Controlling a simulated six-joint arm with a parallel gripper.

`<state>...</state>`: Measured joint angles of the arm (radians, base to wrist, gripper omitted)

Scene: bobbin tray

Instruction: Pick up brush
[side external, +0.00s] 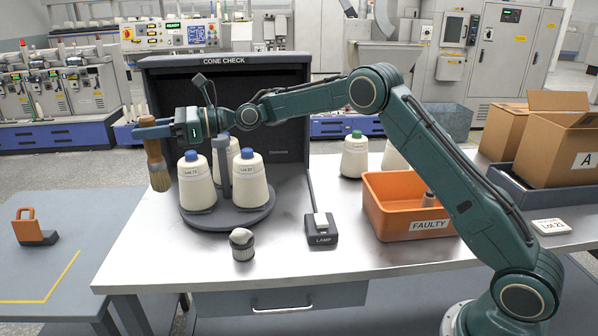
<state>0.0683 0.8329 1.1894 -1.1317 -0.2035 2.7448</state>
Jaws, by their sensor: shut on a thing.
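The brush (157,165) has a wooden handle and pale bristles that point down. It hangs upright at the far left, just left of the cones on the round stand. My gripper (150,130) is shut on the upper part of the brush handle. The brush is apart from the cone beside it in the picture. Its bristle end appears clear of any surface, near the left edge of the steel table (135,262).
A round stand (228,222) holds cream cones (197,188) before the black Cone Check booth (222,68). A small knob-like object (242,250), a lamp switch (321,235) and an orange Faulty bin (385,222) stand on the table. A lower grey table (50,275) is left.

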